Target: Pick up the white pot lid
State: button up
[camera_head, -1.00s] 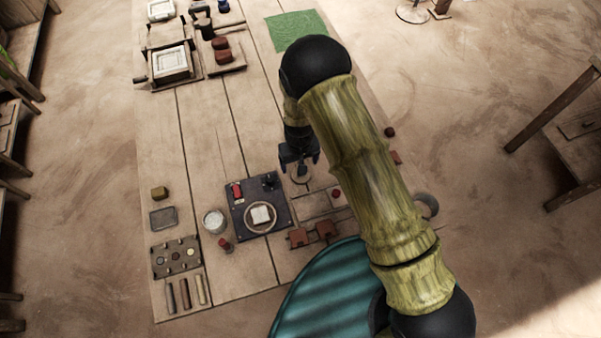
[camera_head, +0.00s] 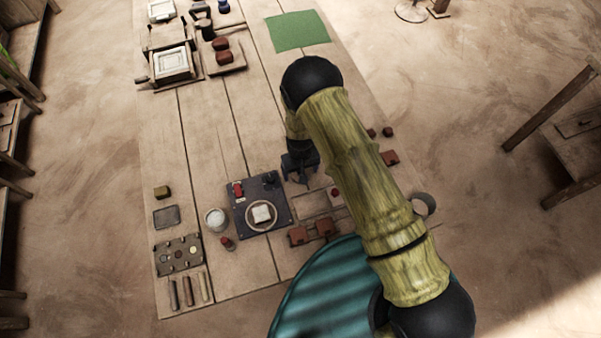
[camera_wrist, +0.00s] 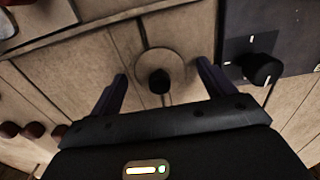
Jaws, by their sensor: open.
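A round pale lid with a dark knob (camera_wrist: 172,64) lies flat on the table in the wrist view. Its colour looks close to that of the boards. In the head view it is mostly hidden beneath my gripper (camera_head: 300,170). My gripper is open and empty, and in the wrist view its two fingers (camera_wrist: 162,72) stand on either side of the lid's knob. I cannot tell the exact height of the fingertips above the table. A whitish round pot (camera_head: 215,217) stands left of the dark board in the head view.
A dark square board (camera_head: 283,212) with a round plate, a pale block and small items lies just left of my gripper. Reddish blocks (camera_head: 298,236) sit near the table's front edge. A green mat (camera_head: 298,31) lies at the back. The table's middle left is clear.

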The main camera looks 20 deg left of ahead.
jog(key=c, duration=1.1)
jog(key=shift+o, duration=0.2)
jog(key=shift+w+r, duration=0.1)
notch_tip(320, 180, up, 10)
jog(key=shift+f+b, duration=0.1)
jog(key=shift+b, duration=1)
